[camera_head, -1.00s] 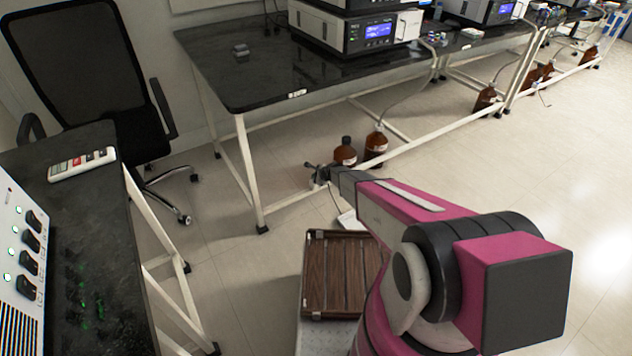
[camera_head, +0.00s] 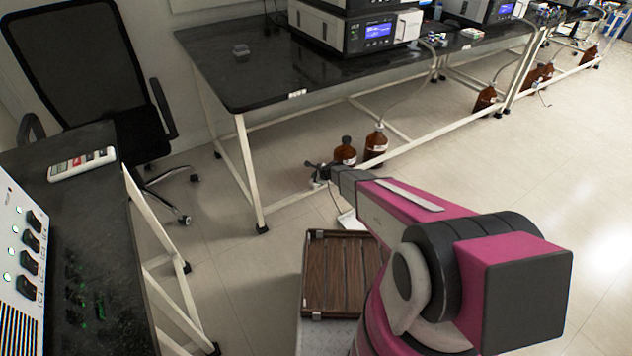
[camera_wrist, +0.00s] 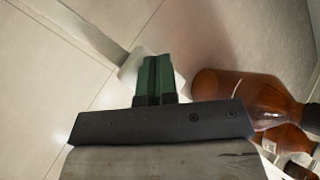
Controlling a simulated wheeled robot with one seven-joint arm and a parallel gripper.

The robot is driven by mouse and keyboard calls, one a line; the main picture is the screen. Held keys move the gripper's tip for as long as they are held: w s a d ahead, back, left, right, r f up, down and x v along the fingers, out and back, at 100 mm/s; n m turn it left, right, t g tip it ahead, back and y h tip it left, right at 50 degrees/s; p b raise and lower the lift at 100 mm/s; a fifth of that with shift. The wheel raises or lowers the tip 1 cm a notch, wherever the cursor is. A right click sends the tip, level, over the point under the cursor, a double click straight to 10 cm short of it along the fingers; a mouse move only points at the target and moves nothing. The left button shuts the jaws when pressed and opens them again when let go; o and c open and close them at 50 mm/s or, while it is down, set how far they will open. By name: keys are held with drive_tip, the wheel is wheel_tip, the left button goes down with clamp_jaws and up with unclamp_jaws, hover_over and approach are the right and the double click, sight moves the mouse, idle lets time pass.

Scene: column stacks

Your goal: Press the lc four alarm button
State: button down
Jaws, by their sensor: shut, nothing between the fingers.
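A white panel (camera_head: 22,262) with black rocker switches or knobs and green lights stands at the left edge, partly cut off by the frame. Its labels are too small to read surely. A flat white device (camera_head: 82,164) with coloured buttons lies on the dark left bench; its labels are also unreadable. I cannot tell which control is the lc four alarm button. My gripper (camera_head: 316,171) is far right of both, low by the brown bottles near the bench legs. In the wrist view its green fingers (camera_wrist: 155,75) are together and empty.
Brown bottles (camera_head: 376,144) stand on the floor beside my gripper; one (camera_wrist: 240,92) is close in the wrist view. A dark bench (camera_head: 270,85) holds instruments (camera_head: 352,30). A black office chair (camera_head: 85,62) stands between the benches. Open floor lies to the right.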

drive_tip(key=shift+r, duration=0.25)
drive_tip(key=shift+r, duration=0.15)
drive_tip(key=shift+r, duration=2.4)
drive_tip(key=s+d+r+n+g+h, duration=0.2)
drive_tip(key=s+d+r+n, duration=0.4)
drive_tip(key=s, duration=0.5)
drive_tip(key=s+d+r+n+g+h, duration=0.2)
drive_tip(key=s+d+r+n, duration=0.4)
drive_tip(key=s+d+r, duration=0.3)
drive_tip(key=s+d+r+n+g+h, duration=0.2)
drive_tip(key=s+d+r+n, duration=0.3)
drive_tip(key=s+r, duration=0.8)
drive_tip(key=d+r, duration=0.1)
drive_tip(key=d, duration=0.2)
drive_tip(key=shift+s+d+n+h, duration=0.2)
drive_tip(key=shift+d+n+h, duration=0.1)
drive_tip(key=shift+d+n, duration=0.1)
